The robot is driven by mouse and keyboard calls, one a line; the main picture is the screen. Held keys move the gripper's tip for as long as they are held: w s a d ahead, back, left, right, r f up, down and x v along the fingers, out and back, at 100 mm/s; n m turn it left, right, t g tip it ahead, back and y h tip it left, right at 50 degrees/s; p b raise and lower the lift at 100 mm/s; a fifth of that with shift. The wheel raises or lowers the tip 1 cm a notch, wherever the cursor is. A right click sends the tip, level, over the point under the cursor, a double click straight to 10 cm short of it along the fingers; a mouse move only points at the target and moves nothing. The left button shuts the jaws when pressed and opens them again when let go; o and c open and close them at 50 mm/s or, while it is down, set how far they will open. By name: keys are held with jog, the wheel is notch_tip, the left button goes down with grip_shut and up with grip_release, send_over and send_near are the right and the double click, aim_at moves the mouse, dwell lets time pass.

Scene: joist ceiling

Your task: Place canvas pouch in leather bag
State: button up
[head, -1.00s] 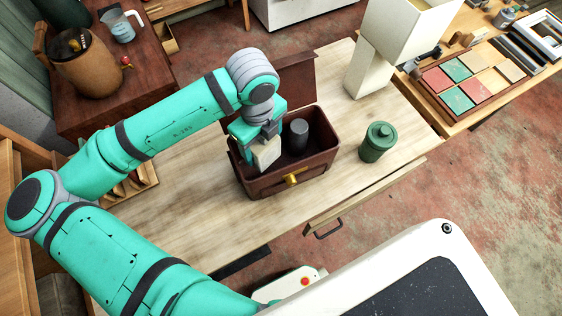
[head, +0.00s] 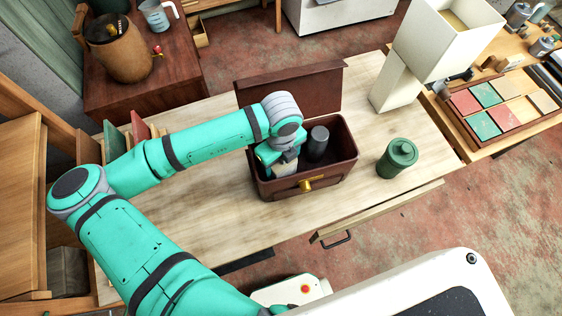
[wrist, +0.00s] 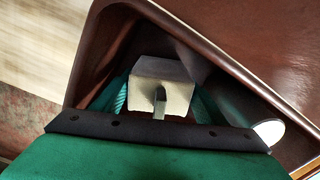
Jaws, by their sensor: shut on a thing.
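The leather bag (head: 333,174) is a dark brown open box with a raised lid and a yellow clasp, standing on the wooden table. My gripper (head: 284,165) reaches down inside its left part. It is shut on the cream canvas pouch (head: 287,171), which sits below the rim. In the wrist view the pouch (wrist: 160,88) shows between the two teal fingers, inside the brown walls. Whether its underside touches the bag's floor is hidden. A dark grey cylinder (head: 318,143) stands in the bag to the right of the pouch.
A green lidded canister (head: 397,158) stands right of the bag. A white lamp (head: 420,55) stands behind it. The raised lid (head: 300,90) is at the bag's back. Bare tabletop (head: 215,205) lies to the left and front.

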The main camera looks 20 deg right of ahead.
jog(key=shift+a+f, duration=0.1)
jog(key=shift+f, duration=0.1)
jog(key=o, duration=1)
jog(key=shift+r, duration=0.55)
notch_tip(320, 180, up, 11)
jog(key=shift+r, duration=0.2)
